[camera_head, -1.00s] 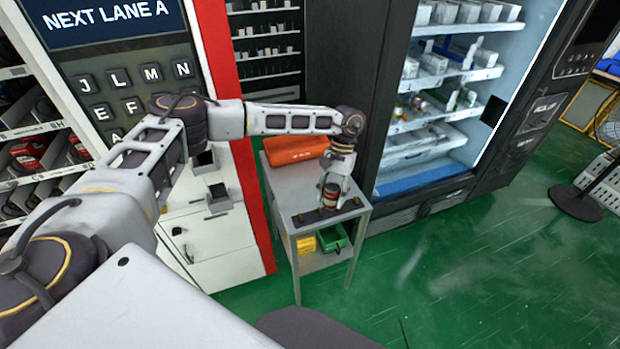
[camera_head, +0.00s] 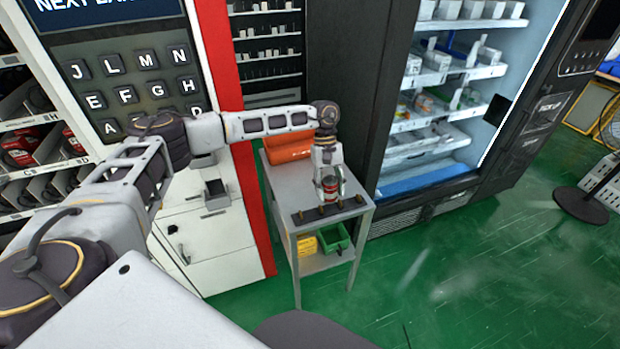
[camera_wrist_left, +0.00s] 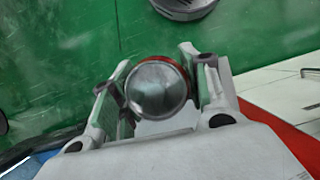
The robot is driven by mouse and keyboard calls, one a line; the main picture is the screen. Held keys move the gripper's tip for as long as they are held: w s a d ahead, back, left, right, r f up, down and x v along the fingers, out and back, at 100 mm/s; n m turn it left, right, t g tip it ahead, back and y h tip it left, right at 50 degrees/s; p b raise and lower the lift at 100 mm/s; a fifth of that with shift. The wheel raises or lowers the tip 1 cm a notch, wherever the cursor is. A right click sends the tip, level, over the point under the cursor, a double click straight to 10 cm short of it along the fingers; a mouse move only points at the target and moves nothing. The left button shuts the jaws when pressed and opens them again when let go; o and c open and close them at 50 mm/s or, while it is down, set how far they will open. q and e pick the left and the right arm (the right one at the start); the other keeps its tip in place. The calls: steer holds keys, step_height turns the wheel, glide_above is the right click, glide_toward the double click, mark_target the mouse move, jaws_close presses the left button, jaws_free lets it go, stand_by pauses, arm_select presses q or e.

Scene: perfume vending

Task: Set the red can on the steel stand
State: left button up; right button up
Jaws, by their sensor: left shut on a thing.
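The red can (camera_head: 331,188) is upright between the fingers of my left gripper (camera_head: 329,180), which is shut on it. It is over the top of the grey steel stand (camera_head: 290,190), just behind a dark strip with small pegs. I cannot tell whether the can's base touches the stand. In the left wrist view, the can's round silver top (camera_wrist_left: 157,89) with a red rim sits between the two fingers of my left gripper (camera_wrist_left: 158,85). My right gripper is not in view.
An orange-red case (camera_head: 288,147) lies at the back of the stand. The dark pegged strip (camera_head: 328,211) runs along its front. A yellow box (camera_head: 307,246) and a green bin (camera_head: 334,238) are on the lower shelf. The lit vending machine (camera_head: 425,180) stands close on the right.

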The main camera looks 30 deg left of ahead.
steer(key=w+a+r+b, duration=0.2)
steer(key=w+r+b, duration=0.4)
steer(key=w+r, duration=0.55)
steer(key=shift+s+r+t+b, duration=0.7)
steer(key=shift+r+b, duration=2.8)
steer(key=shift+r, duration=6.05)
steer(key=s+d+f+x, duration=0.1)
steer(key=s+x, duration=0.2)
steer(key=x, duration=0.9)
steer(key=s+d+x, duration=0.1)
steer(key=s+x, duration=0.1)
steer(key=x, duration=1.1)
arm_select(q)
steer(key=w+a+f+n+t+y, duration=0.1)
steer(key=w+a+n+t, duration=0.2)
steer(key=a+n, duration=0.4)
steer(key=w+a+f+n+t+y, duration=0.1)
steer(key=w+a+n+t, duration=0.3)
steer(key=n, duration=1.3)
steer(key=a, duration=0.4)
steer(key=shift+f+t, duration=0.25)
steer(key=shift+t, duration=0.05)
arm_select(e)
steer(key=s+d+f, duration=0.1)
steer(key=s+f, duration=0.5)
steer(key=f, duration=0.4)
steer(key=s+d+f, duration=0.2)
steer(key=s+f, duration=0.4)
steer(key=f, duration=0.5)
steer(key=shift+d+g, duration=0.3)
